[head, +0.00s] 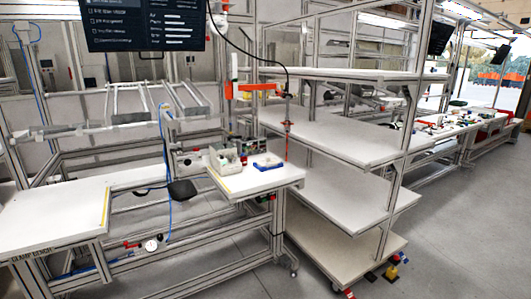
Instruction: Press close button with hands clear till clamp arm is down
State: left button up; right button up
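Neither of my grippers is in view. I cannot make out a close button, and no part is clearly a clamp arm. An orange horizontal arm (255,88) reaches right from an upright post (234,72) at the back of the workbench. A grey-white fixture or bin (225,160) and a small blue item (268,162) rest on that table. Small fittings (190,159) sit just left of it, too small to identify.
A dark screen (140,22) hangs at upper left. A white table (55,218) stands at lower left; a blue hose (167,150) hangs between the tables. A white multi-level shelf rack (345,200) stands right, its visible shelves bare. Grey floor (455,230) is open at far right.

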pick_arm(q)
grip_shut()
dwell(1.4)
